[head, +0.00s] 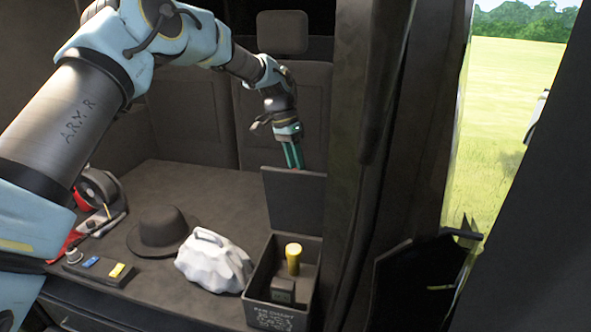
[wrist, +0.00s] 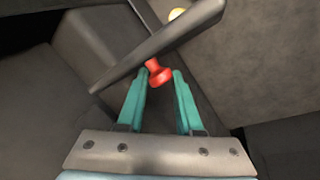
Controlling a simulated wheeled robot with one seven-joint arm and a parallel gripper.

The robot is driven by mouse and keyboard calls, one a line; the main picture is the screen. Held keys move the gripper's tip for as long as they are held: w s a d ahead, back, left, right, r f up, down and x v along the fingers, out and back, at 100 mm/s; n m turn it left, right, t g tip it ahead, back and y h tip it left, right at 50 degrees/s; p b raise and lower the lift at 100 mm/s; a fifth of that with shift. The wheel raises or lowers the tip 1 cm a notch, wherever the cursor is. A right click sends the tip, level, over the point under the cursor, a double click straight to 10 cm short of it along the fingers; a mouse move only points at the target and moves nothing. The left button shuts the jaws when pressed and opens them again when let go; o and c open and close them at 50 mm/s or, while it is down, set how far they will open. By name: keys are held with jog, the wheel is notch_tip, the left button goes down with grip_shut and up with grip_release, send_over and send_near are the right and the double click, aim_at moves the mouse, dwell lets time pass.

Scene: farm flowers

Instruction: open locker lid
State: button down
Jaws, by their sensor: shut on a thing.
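The dark locker box (head: 256,312) stands at the right of the vehicle's flat surface. Its lid (head: 296,203) is raised upright at the back of the box, and the inside shows. In the wrist view the lid (wrist: 165,42) appears edge-on as a dark diagonal slab with a red knob (wrist: 158,73) on it. My gripper (head: 297,165) is at the lid's top edge, with its teal fingers pointing down. In the wrist view my gripper (wrist: 160,80) has one finger on each side of the red knob, shut on it.
A yellow-topped cylinder (head: 293,258) and a small dark box (head: 283,290) are inside the locker. A white crumpled bag (head: 213,262), a dark hat (head: 160,231) and a red-and-black reel (head: 98,195) lie to the left. Seat backs (head: 285,90) stand behind; a dark pillar is at right.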

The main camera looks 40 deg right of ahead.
jog(key=shift+w+d+f+g+y+p, duration=0.2)
jog(key=shift+w+d+y, duration=0.1)
jog(key=shift+w, duration=0.2)
jog(key=shift+w+d+f+g+y+p, duration=0.1)
jog(key=shift+w+d+f+y+p, duration=0.15)
jog(key=shift+w, duration=0.25)
jog(key=shift+d, duration=0.1)
jog(key=c, duration=0.5)
grip_release()
jog(key=shift+c, duration=0.2)
jog(key=shift+r, duration=0.1)
jog(key=shift+s+d+r, duration=0.15)
jog(key=shift+s+d, duration=0.05)
jog(key=shift+s, duration=0.05)
jog(key=shift+w+r, duration=0.1)
jog(key=b+v, duration=0.1)
jog(key=v, duration=0.9)
jog(key=shift+r+b, duration=0.25)
jog(key=shift+b, duration=0.05)
